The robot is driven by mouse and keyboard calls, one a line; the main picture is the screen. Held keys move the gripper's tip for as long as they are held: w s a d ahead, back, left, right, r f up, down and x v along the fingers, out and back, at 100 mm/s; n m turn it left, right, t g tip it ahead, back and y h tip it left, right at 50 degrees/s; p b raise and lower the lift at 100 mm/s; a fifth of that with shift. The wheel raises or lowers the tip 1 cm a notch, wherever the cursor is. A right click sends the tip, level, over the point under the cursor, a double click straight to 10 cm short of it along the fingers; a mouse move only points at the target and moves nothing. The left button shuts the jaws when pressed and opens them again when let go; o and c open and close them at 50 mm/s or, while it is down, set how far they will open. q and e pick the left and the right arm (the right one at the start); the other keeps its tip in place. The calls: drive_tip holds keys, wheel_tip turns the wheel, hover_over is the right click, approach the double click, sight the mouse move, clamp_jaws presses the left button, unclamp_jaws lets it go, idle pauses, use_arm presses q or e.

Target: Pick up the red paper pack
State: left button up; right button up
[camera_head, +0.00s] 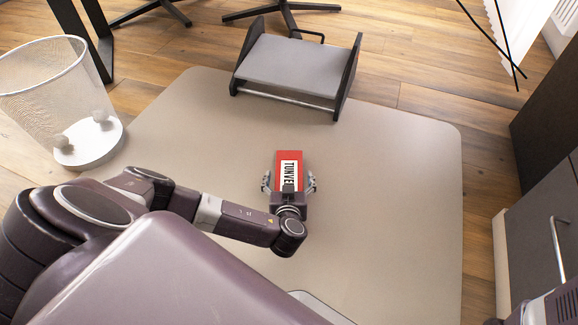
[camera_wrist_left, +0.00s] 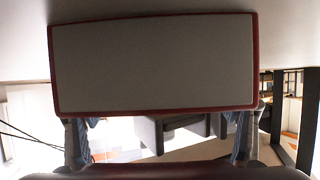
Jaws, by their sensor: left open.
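The red paper pack (camera_head: 282,156) has a white label with black letters and is over the beige mat in the middle of the head view. My left gripper (camera_head: 289,184) is open, with one finger on each side of the pack's near part. The gripper hides the pack's near end. In the left wrist view the pack (camera_wrist_left: 155,62) fills the upper middle as a pale face with a red border. The fingers of my left gripper (camera_wrist_left: 160,138) show below it, left and right. Finger contact with the pack is not clear. My right gripper is not in view.
The beige mat (camera_head: 400,150) is clear around the pack. A grey footrest with black sides (camera_head: 290,64) stands behind it. A wire waste bin (camera_head: 45,85) with crumpled paper is at the left. A dark cabinet (camera_head: 545,225) stands at the right.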

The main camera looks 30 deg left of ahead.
use_arm(q)
drive_tip(key=c, duration=1.6)
drive_tip(key=shift+r, duration=0.1)
drive_tip(key=shift+c, duration=0.2)
